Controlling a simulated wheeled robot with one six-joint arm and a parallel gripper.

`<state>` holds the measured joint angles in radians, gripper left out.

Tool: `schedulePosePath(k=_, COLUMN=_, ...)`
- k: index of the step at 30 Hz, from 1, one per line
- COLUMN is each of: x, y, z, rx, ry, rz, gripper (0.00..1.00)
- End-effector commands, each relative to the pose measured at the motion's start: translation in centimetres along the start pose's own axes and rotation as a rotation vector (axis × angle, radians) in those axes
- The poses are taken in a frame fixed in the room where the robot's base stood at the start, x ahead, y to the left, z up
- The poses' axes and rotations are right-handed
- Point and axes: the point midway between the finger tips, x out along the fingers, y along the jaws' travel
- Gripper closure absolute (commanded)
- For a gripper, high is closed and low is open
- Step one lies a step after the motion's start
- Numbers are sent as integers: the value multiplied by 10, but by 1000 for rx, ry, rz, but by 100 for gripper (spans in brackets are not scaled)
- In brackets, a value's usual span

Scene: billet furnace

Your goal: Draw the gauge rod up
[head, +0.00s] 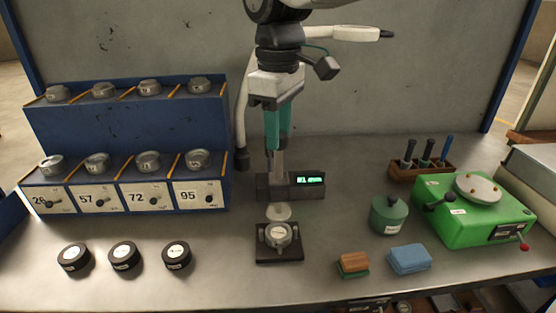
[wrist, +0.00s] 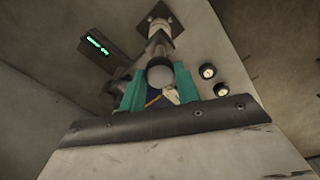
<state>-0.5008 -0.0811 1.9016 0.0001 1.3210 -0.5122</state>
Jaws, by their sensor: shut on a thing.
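My gripper (head: 277,146) points down, its teal fingers shut on the upper part of the gauge rod (head: 277,163). The rod stands upright in the dark gauge head (head: 270,188), which carries a lit green display (head: 310,180). Below the head is a pale disc (head: 278,212), and in front of it a metal ring-like piece (head: 278,235) sits on a black base (head: 279,256). In the wrist view the rod's round top (wrist: 160,76) shows between the fingers. The fingers hide part of the rod, and the display reading is too small to tell.
A blue rack (head: 125,130) with metal pieces in numbered bays stands left. Several black round pieces (head: 122,255) lie before it. On the right are a green pot (head: 389,216), a green machine (head: 460,226), a tool holder (head: 420,172), a brown block (head: 353,262) and a blue block (head: 409,259).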

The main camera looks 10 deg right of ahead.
Motion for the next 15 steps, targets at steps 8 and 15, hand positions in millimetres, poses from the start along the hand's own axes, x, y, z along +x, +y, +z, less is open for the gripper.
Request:
schedulePosePath(k=8, x=-15, y=0, z=0, rx=0, ry=2, rz=2, gripper=83)
schedulePosePath(k=15, x=-27, y=0, z=0, rx=0, ry=2, rz=2, gripper=83)
